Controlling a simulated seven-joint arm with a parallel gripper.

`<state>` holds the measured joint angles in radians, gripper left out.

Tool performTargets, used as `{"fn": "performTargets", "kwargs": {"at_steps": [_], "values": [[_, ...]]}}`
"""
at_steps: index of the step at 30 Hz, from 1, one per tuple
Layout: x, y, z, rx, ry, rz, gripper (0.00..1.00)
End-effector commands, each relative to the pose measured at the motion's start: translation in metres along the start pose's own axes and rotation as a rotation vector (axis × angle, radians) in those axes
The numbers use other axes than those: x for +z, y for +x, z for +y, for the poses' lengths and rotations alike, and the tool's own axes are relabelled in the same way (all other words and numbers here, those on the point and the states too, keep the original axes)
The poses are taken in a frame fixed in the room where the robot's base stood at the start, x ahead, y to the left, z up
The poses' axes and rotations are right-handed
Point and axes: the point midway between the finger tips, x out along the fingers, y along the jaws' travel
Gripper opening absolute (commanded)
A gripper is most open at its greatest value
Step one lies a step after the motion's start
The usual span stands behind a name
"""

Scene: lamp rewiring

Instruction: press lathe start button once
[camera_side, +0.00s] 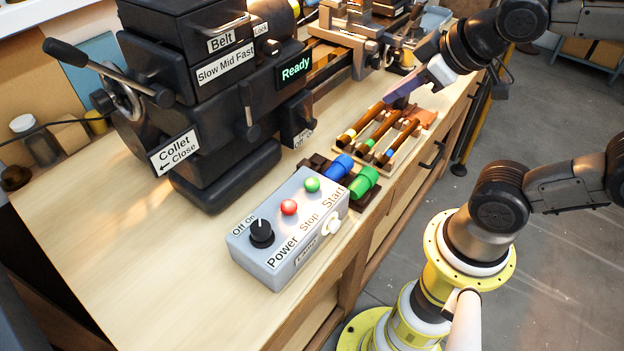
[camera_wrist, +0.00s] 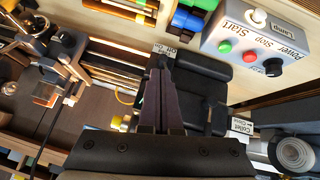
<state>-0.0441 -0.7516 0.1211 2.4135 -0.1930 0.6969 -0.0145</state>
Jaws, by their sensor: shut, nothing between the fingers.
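A grey control box (camera_side: 290,240) sits near the front edge of the bench. Its green Start button (camera_side: 312,184) is on top, beside the red Stop button (camera_side: 289,207) and the black Power knob (camera_side: 261,233). In the wrist view the green button (camera_wrist: 224,47) and the control box (camera_wrist: 285,55) are at the upper right. The lathe's display (camera_side: 294,69) reads "Ready" in green. My gripper (camera_side: 388,101) is shut and empty, above the bench behind the box and well apart from the buttons. Its purple fingers (camera_wrist: 160,72) are together in the wrist view.
The black lathe headstock (camera_side: 210,110) with its collet lever stands left of the box. A rack of wooden-handled tools (camera_side: 384,138) lies below my gripper. Bare bench (camera_side: 130,260) lies to the box's left.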

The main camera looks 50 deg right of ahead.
Motion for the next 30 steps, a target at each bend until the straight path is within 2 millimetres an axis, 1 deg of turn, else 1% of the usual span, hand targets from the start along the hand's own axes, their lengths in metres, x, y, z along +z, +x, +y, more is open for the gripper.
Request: {"fn": "performTargets", "kwargs": {"at_steps": [1, 2, 4, 6, 9, 13, 15, 17, 21, 30], "values": [[-0.014, 0.008, -0.004, 0.004, -0.089, 0.033, 0.0], [-0.022, 0.012, -0.006, 0.006, -0.143, 0.057, 0.0], [-0.041, 0.023, -0.018, 0.001, -0.273, 0.111, 0.0], [-0.055, 0.032, -0.037, -0.018, -0.398, 0.158, 0.0], [-0.067, 0.044, -0.067, -0.056, -0.551, 0.21, 0.0], [-0.066, 0.053, -0.097, -0.102, -0.674, 0.232, 0.0], [-0.062, 0.056, -0.107, -0.123, -0.704, 0.229, 0.0], [-0.06, 0.056, -0.113, -0.135, -0.719, 0.228, 0.0], [-0.059, 0.055, -0.118, -0.146, -0.731, 0.233, 0.0], [-0.058, 0.055, -0.117, -0.145, -0.729, 0.231, 0.0]]}}
